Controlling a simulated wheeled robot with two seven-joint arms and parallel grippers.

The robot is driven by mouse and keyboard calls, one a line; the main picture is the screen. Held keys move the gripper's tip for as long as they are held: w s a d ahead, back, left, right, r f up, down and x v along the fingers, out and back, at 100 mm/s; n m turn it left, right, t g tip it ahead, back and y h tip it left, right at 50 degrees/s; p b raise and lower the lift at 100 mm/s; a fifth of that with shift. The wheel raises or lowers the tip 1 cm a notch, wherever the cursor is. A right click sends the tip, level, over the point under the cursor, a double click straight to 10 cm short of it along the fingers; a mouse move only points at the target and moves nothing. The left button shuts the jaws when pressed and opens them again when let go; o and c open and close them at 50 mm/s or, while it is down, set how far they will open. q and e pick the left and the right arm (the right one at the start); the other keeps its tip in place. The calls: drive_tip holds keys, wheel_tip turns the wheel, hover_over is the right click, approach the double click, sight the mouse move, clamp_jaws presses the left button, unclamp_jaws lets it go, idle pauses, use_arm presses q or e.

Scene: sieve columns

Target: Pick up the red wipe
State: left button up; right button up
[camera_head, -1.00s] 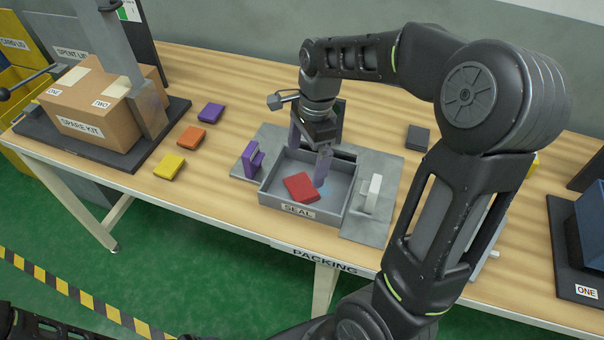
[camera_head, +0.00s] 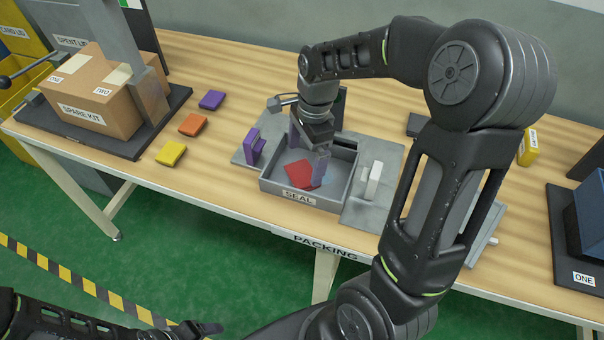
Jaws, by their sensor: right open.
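The red wipe (camera_head: 298,174) is a flat red block inside the grey tray (camera_head: 273,187) labelled SEAL. Its lower edge is near the tray's front wall, and its right side is partly covered by a purple finger. My right gripper (camera_head: 307,156) hangs over the tray from the right arm, jaws apart. One finger is above the tray's back part and the other reaches down beside the wipe. I cannot tell whether that finger touches it.
Purple (camera_head: 211,100), orange (camera_head: 193,125) and yellow (camera_head: 171,153) blocks lie left of the tray. A purple upright (camera_head: 254,148) and a white upright (camera_head: 374,181) flank it. A spare-kit box (camera_head: 99,100) is at left, a blue bin (camera_head: 588,225) at right.

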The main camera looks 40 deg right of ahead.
sight(302, 173)
drive_tip(key=f, duration=0.4)
drive_tip(key=shift+a+f, duration=0.1)
drive_tip(key=shift+a, duration=0.2)
drive_tip(key=c, duration=1.5)
wheel_tip(302, 173, up, 10)
idle(0.5)
drive_tip(key=o, duration=0.9)
drive_tip(key=c, duration=0.6)
